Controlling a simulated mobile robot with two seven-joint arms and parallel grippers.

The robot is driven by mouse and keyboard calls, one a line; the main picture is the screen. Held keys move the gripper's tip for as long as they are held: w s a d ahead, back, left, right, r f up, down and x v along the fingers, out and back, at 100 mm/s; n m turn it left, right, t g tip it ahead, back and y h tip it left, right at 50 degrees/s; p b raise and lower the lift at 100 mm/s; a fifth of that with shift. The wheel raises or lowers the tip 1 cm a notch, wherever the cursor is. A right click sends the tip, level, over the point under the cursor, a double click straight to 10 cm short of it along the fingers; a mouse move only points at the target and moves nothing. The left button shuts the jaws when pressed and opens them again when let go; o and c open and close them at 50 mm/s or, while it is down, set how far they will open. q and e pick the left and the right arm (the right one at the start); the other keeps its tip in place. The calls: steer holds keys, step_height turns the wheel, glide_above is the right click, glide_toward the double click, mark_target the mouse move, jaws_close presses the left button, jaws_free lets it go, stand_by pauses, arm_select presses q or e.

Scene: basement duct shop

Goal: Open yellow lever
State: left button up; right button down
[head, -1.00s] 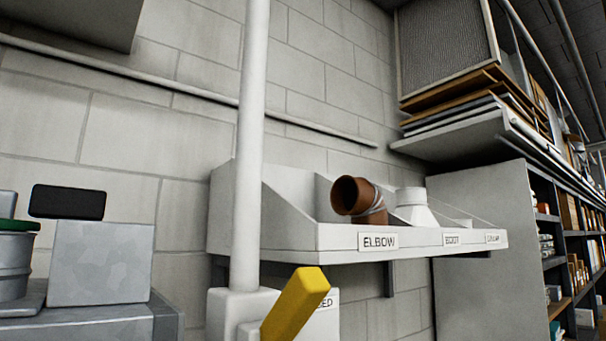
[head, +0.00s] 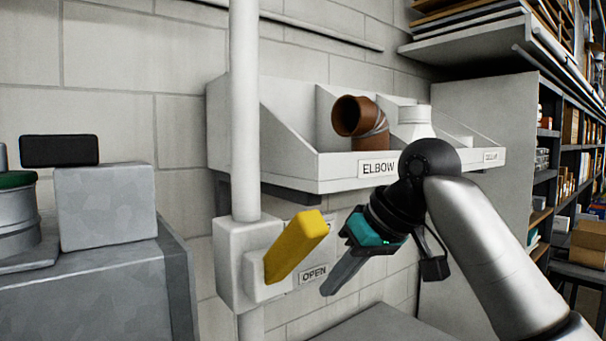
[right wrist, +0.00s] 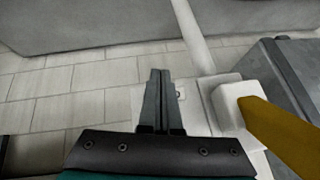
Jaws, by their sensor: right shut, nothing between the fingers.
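The yellow lever (head: 297,246) sticks out from a white box (head: 232,262) on a white vertical pipe (head: 244,120), its free end angled up to the right. An OPEN label (head: 314,274) is below and right of it; another label behind it is mostly hidden. My right gripper (head: 331,289) is just right of the lever in the head view, fingers pointing down-left, shut and empty. In the right wrist view its closed fingers (right wrist: 160,76) stand left of the lever (right wrist: 280,136), apart from it. My left gripper is not in view.
A white bin shelf (head: 320,175) with a brown elbow (head: 353,116) is above the lever. A grey metal bench (head: 95,285) stands at the left, carrying a grey block (head: 106,205). Dark storage shelves (head: 570,150) line the right side.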

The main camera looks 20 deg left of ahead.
steer(key=s+r, duration=0.4)
steer(key=r, duration=0.5)
steer(key=s+r+n+h, duration=0.1)
steer(key=s+r, duration=0.3)
steer(key=r, duration=0.5)
steer(key=s+r+t, duration=0.1)
steer(key=s+r, duration=0.3)
steer(key=r, duration=0.5)
steer(key=shift+s+h, duration=0.25)
steer(key=shift+h, duration=0.05)
steer(key=shift+w+a+f, duration=0.1)
steer(key=shift+a+f, duration=0.05)
glide_above(288, 252)
steer(key=w, duration=0.3)
steer(key=f, duration=0.8)
steer(key=shift+s+a+f, duration=0.15)
steer(key=shift+a+f, duration=0.25)
steer(key=shift+s+d+f+b, duration=0.15)
steer(key=shift+d+f+b, duration=0.05)
steer(key=shift+f+b, duration=0.15)
steer(key=shift+s+d+f, duration=0.7)
steer(key=shift+d+f, duration=0.15)
steer(key=shift+f+b, duration=0.1)
steer(key=shift+b, duration=0.25)
